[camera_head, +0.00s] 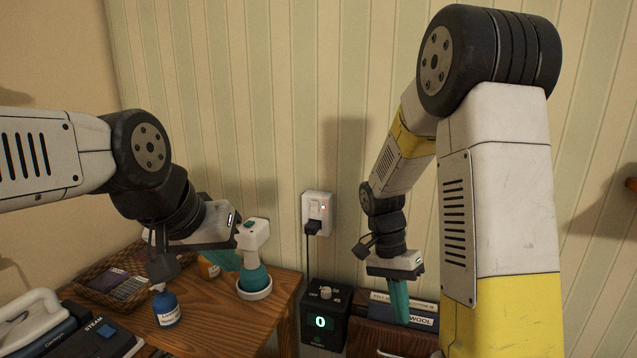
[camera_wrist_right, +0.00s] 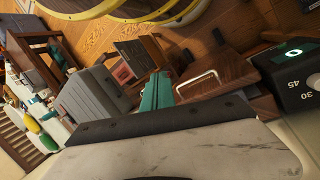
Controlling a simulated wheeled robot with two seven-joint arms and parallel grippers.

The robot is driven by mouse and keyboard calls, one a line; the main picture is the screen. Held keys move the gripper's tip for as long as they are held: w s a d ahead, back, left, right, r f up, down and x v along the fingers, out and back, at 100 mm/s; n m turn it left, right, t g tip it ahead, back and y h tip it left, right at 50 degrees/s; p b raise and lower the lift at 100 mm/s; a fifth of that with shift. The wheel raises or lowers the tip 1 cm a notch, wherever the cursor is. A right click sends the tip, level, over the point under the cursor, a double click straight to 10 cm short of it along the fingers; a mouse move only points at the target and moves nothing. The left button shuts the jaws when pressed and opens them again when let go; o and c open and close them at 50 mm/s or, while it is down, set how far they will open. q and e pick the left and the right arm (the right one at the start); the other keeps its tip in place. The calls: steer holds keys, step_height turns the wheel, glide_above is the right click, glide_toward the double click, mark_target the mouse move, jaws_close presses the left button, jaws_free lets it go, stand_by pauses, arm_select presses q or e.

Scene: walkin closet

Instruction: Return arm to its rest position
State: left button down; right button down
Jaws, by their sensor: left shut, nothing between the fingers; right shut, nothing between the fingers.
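My right arm (camera_head: 500,200) reaches in from the right and bends down, its forearm hanging in front of the striped wall. My right gripper (camera_head: 399,302) points down with its teal fingers shut and empty, in front of the file folders. Its teal fingers also show in the right wrist view (camera_wrist_right: 156,92). My left arm (camera_head: 60,158) comes in from the left.
The wooden table (camera_head: 215,312) holds a wicker basket (camera_head: 92,292), a blue bottle (camera_head: 166,306) and a steamer (camera_head: 85,340). A black timer box (camera_head: 322,322) reading 0 is plugged into the wall outlet (camera_head: 317,211). A wooden drawer box (camera_head: 395,339) with folders (camera_head: 422,314) lies below my right gripper.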

steer(key=s+a+r+n+t+y, duration=0.1)
steer(key=s+r+n+t, duration=0.3)
steer(key=r, duration=0.5)
steer(key=s+a+r+n+t+y, duration=0.2)
steer(key=s+r+n+t+y, duration=0.1)
steer(key=r, duration=0.7)
steer(key=s+n+t, duration=0.1)
steer(key=n+t, duration=0.1)
steer(key=shift+s+t, duration=0.2)
steer(key=shift+t, duration=0.2)
